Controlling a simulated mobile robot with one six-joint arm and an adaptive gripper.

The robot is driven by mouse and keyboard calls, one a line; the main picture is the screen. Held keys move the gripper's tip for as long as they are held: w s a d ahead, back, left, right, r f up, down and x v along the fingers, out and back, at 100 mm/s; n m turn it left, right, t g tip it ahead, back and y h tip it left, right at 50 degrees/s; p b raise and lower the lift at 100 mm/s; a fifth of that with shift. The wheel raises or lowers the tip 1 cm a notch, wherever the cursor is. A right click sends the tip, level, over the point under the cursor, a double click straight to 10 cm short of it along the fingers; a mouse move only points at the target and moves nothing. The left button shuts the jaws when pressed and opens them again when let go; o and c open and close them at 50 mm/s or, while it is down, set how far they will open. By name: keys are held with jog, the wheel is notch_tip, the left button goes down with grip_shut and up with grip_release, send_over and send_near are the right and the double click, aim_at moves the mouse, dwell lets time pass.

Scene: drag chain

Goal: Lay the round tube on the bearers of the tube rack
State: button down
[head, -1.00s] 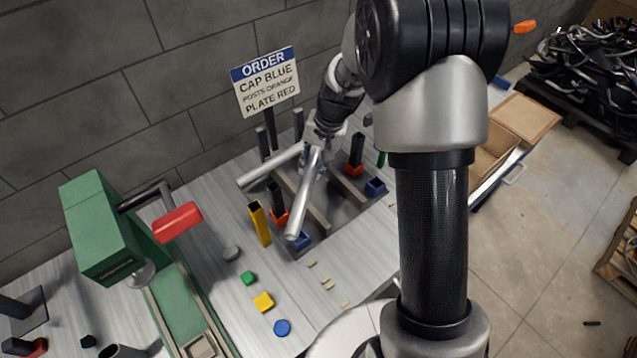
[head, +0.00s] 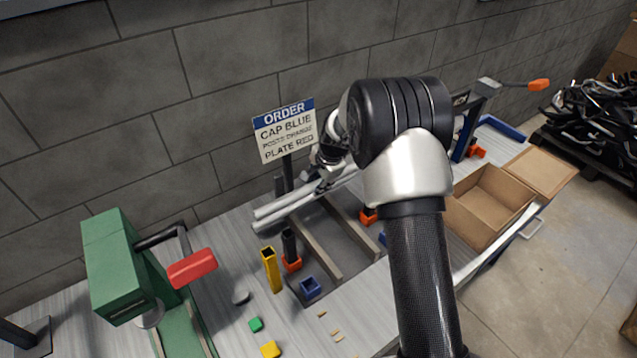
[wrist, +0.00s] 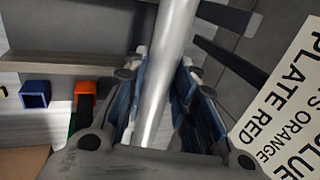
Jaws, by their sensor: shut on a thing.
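The round tube (wrist: 165,85), bright and silvery, lies between the fingers of my gripper (wrist: 160,100) in the wrist view. In the head view my gripper (head: 325,178) is at the back of the tube rack, below the sign. Two silvery tubes (head: 284,207) run side by side down-left from it, close together; I cannot tell whether they touch. The rack's grey bearers (head: 316,249) slope across a dark base and pass below the tubes. Whether the held tube touches a bearer is hidden. A bearer (wrist: 70,63) also shows in the wrist view.
A yellow post (head: 271,270), a black post in an orange foot (head: 291,263) and a blue socket (head: 310,288) stand at the rack's near left. The order sign (head: 285,132) rises behind. A green press (head: 120,268) is left, an open box (head: 490,205) right.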

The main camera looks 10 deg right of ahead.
notch_tip(320, 180, down, 10)
jog(key=b, duration=0.6)
jog(key=shift+b, duration=0.35)
jog(key=c, duration=1.2)
grip_release()
